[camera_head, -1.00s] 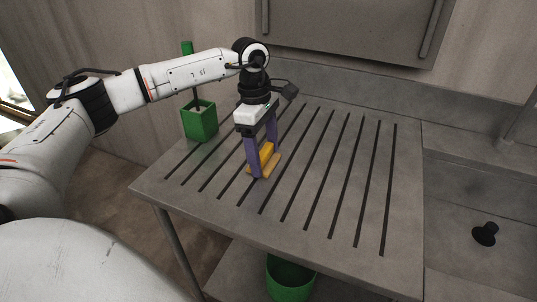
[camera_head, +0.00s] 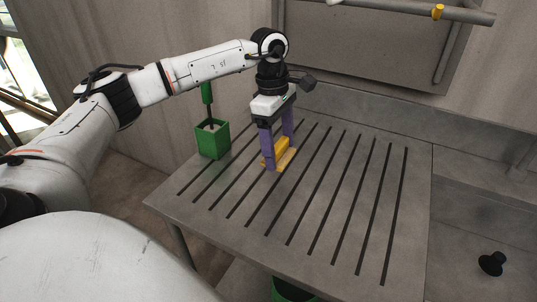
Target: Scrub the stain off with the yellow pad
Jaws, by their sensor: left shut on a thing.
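A yellow pad (camera_head: 279,146) with a tan underside lies low at the grooved metal drainboard (camera_head: 260,217), left of its middle. My left gripper (camera_head: 279,152) points down with its purple fingers on either side of the pad and is shut on it. The pad looks to be at the board's surface, though I cannot tell if it presses on it. I see no clear stain; the fingers and pad hide part of the board. My right gripper is not in view.
A sink with a black plug (camera_head: 492,263) is at the right. A green bucket (camera_head: 292,291) is below the front edge. The board's right half is clear.

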